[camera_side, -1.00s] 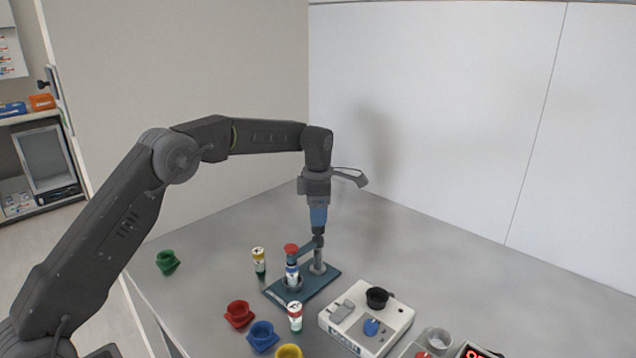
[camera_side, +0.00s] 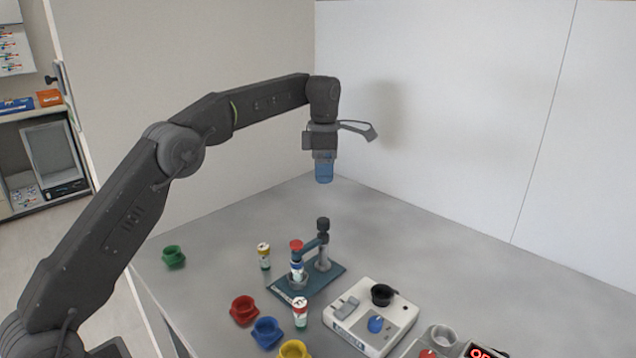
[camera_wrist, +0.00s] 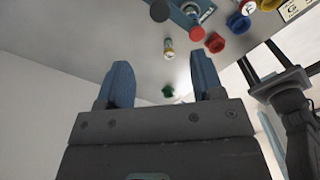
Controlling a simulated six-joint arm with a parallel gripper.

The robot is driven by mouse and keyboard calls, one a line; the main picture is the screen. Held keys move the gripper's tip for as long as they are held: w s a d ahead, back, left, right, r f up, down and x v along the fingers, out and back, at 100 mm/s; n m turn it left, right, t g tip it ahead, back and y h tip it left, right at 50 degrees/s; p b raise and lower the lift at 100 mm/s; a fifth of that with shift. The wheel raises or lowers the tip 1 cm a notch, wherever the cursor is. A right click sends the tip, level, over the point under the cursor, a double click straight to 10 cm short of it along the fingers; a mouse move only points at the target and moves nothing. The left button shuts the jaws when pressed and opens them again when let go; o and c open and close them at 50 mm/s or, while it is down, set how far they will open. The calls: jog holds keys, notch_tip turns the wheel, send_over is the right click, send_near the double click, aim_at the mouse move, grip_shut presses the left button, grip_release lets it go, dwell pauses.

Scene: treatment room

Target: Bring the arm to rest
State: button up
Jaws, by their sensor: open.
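My gripper (camera_side: 324,180) hangs in the air, pointing down, well above the blue stand (camera_side: 308,284) and clear of everything on the table. In the wrist view my gripper (camera_wrist: 160,84) shows two blue fingers spread apart with nothing between them. The stand has a post with a dark knob (camera_side: 323,224) and an arm ending in a red cap over a small vial (camera_side: 297,270). Whether the cap touches the vial is hard to tell.
Loose vials stand left of the stand (camera_side: 264,257) and in front of it (camera_side: 301,314). Green (camera_side: 174,257), red (camera_side: 244,310), blue (camera_side: 267,332) and yellow (camera_side: 294,349) cups sit on the table. A white device (camera_side: 371,318) stands at right. The table's back is clear.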

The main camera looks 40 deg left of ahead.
jog(key=s+d+r+m+t, duration=0.25)
jog(key=s+r+m, duration=0.25)
jog(key=s+m, duration=0.3)
jog(key=s+d+r+m+t, duration=0.1)
jog(key=s+d+r+m, duration=0.25)
jog(key=s+m, duration=0.45)
jog(key=s+f+m+t, duration=0.1)
jog(key=s+f+m, duration=0.3)
jog(key=s, duration=0.6)
jog(key=s+d+f+m+t, duration=0.1)
jog(key=s+f+m, duration=0.3)
jog(key=s+m, duration=0.3)
jog(key=s, duration=0.4)
jog(key=shift+d, duration=0.2)
jog(key=shift+c, duration=0.4)
